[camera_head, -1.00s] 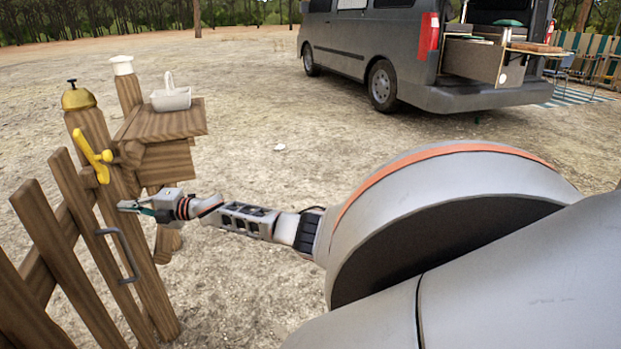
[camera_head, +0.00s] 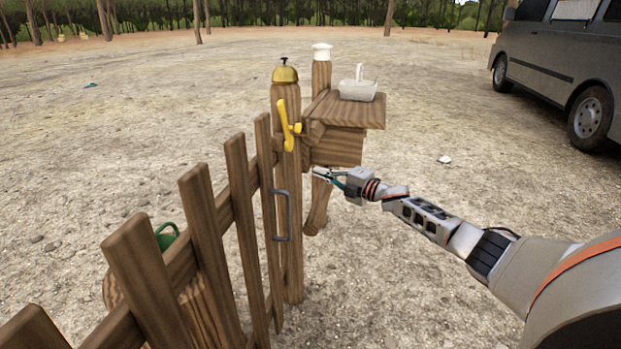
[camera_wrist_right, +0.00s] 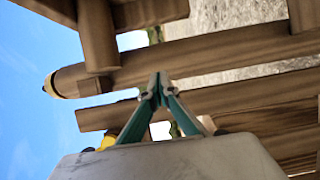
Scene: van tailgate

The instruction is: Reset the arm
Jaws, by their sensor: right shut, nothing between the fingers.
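My right arm comes in from the right in the head view and its gripper (camera_head: 327,178) is beside the gate post, below the wooden box. The right wrist view shows the gripper's teal fingers (camera_wrist_right: 160,88) with the tips together and nothing between them. Wooden posts and slats lie beyond the fingertips in that view. I cannot tell the exact gap between fingertips and wood. My left gripper is not in view.
A wooden picket fence or gate (camera_head: 245,215) with a grey handle (camera_head: 283,215) stands left of the gripper. A yellow latch (camera_head: 288,126), a brass bell (camera_head: 285,73) and a wooden box (camera_head: 345,108) with a pale basket (camera_head: 357,88) are above. A grey van (camera_head: 545,55) stands at the right. Gravel ground is open between.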

